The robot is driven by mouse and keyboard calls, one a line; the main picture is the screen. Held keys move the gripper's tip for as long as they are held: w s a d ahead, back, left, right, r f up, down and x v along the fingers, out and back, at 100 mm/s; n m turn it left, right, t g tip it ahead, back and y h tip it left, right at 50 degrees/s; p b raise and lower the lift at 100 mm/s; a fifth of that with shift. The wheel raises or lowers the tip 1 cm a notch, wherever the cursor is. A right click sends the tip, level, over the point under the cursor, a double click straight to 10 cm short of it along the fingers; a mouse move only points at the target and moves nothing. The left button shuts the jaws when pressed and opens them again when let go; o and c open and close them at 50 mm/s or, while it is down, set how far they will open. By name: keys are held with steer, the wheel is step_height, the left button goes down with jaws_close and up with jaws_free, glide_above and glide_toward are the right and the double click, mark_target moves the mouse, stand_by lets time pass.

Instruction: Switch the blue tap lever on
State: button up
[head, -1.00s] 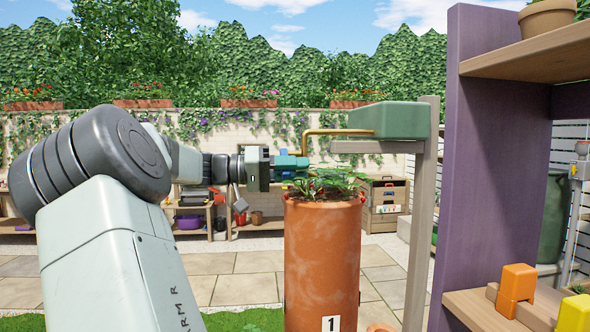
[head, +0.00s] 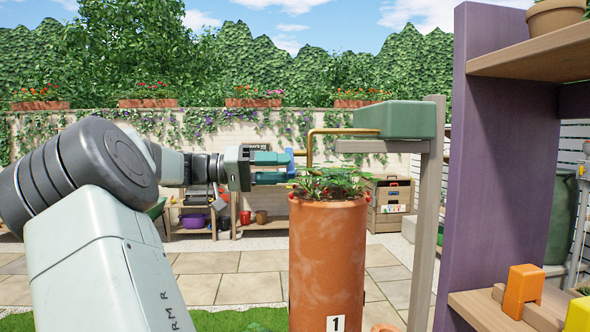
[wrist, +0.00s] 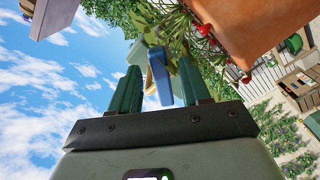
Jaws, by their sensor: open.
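The blue tap lever (wrist: 160,82) shows between my two green fingers in the wrist view. In the head view a blue piece (head: 298,154) shows at the fingertips, beside the brass spout. My gripper (head: 292,168) is open, its fingers one above the other, just left of the spout and above the pot's rim. In the wrist view my gripper (wrist: 158,68) has a finger on each side of the lever; contact cannot be told. The brass pipe (head: 340,130) runs from a green tank (head: 408,119) and bends down over the plant. No water is visible.
A tall terracotta pot (head: 327,262) with a leafy plant (head: 328,182) stands just below and right of my fingers. A wooden post (head: 424,215) holds the tank. A purple shelf unit (head: 500,170) stands at the right. Paving behind is clear.

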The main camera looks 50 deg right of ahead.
steer(key=v, duration=0.6)
